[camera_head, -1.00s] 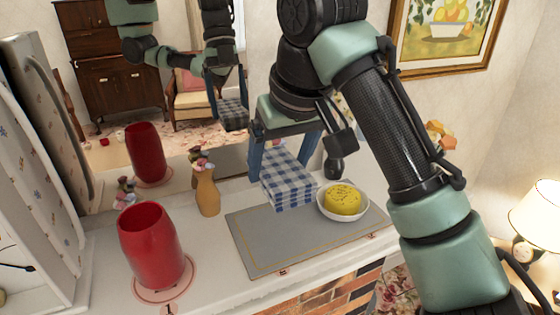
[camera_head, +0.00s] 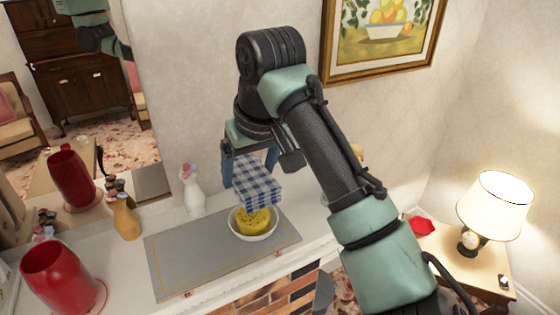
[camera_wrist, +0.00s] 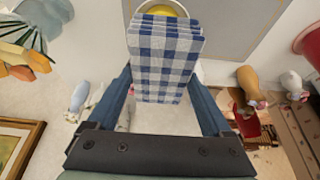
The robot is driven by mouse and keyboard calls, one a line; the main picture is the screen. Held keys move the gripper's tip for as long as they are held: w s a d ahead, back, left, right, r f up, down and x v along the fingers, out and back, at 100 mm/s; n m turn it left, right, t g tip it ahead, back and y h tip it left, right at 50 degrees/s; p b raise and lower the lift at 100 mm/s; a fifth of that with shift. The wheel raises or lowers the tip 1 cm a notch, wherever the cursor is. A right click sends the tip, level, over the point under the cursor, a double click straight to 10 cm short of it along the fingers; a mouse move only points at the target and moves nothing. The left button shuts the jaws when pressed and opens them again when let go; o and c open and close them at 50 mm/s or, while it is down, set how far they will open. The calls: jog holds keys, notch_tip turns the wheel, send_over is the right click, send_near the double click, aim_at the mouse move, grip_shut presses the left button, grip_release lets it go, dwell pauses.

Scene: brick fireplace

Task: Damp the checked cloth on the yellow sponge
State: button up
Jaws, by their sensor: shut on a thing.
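The blue-and-white checked cloth (camera_head: 258,187) is a folded block held in my gripper (camera_head: 250,176). It hangs right above the yellow sponge (camera_head: 254,222) and hides the sponge's back part. I cannot tell whether cloth and sponge touch. The sponge sits in a white bowl (camera_head: 273,229) on the grey mat (camera_head: 185,262). In the wrist view the cloth (camera_wrist: 165,55) lies between the two blue fingers of my gripper (camera_wrist: 164,84). A strip of the sponge (camera_wrist: 163,10) shows past the cloth's far edge.
A red vase (camera_head: 58,278) stands at the left of the mantel. A tan vase (camera_head: 126,222) and a white vase (camera_head: 193,192) stand behind the mat, near the mirror. A lit lamp (camera_head: 495,205) stands on a side table at right. The mat's left part is clear.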

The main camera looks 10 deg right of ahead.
jog(key=shift+w+d+f, duration=0.1)
jog(key=shift+d+f, duration=0.05)
jog(key=shift+f+b, duration=0.9)
jog(key=shift+b, duration=0.05)
notch_tip(320, 180, down, 4)
jog(key=b, duration=0.3)
jog(key=shift+f+b, duration=0.45)
jog(key=shift+f, duration=0.05)
dwell(0.9)
notch_tip(320, 180, up, 7)
jog(key=p, duration=0.6)
jog(key=shift+r+p, duration=0.1)
jog(key=shift+p, duration=0.3)
dwell(0.5)
